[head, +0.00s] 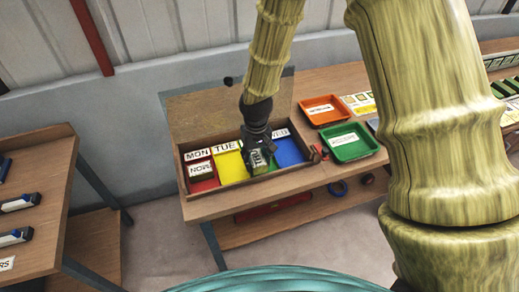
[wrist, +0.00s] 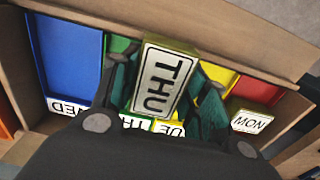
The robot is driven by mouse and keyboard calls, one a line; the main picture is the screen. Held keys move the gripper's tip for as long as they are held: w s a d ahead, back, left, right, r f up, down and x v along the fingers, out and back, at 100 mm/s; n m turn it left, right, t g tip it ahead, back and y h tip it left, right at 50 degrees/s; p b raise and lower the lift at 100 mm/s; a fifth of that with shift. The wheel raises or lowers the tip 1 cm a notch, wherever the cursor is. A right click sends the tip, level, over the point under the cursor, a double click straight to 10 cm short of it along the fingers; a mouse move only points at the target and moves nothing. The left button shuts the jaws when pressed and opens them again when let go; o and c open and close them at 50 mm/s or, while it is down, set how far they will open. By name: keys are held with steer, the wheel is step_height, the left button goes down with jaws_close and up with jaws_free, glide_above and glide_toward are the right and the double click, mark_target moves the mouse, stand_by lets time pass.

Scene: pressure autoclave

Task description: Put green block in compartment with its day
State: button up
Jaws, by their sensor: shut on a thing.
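My gripper (head: 258,158) is shut on the green block (wrist: 165,82), whose white label reads THU and whose edges look yellow-green. In the wrist view the block is tilted between the two dark fingers. They are above the wooden day box (head: 182,172), over the green compartment (wrist: 118,44) and near the yellow compartment (head: 230,167). The label below the green compartment (wrist: 134,122) begins with TH; the rest is hidden. The blue compartment (head: 288,151) is labelled WED. The gripper hides most of the green compartment in the head view. Height above the floor cannot be told.
A block labelled MON (head: 201,170) lies in the red compartment (head: 203,185). The box's open wooden lid (head: 205,115) stands behind it. An orange tray (head: 320,111) and a green tray (head: 350,142) stand to the right. A separate shelf (head: 45,165) is at left.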

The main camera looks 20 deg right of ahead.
mark_target(259, 154)
steer(key=w, duration=0.1)
steer(key=w+d, duration=0.1)
steer(key=w+d+p, duration=0.1)
steer(key=shift+w, duration=0.35)
steer(key=shift+w+d+f, duration=0.15)
steer(key=shift+w+f, duration=0.05)
steer(key=shift+w, duration=0.25)
steer(key=shift+w+d+r+p, duration=0.15)
steer(key=shift+w+p, duration=0.1)
steer(key=shift+p, duration=0.2)
steer(key=shift+s+f, duration=0.1)
steer(key=shift+f, duration=0.3)
steer(key=shift+f+p, duration=0.9)
steer(key=shift+f, duration=0.6)
steer(key=shift+f, duration=0.15)
steer(key=o, duration=0.7)
steer(key=shift+o, duration=0.2)
step_height(259, 154, up, 12)
steer(key=b, duration=0.4)
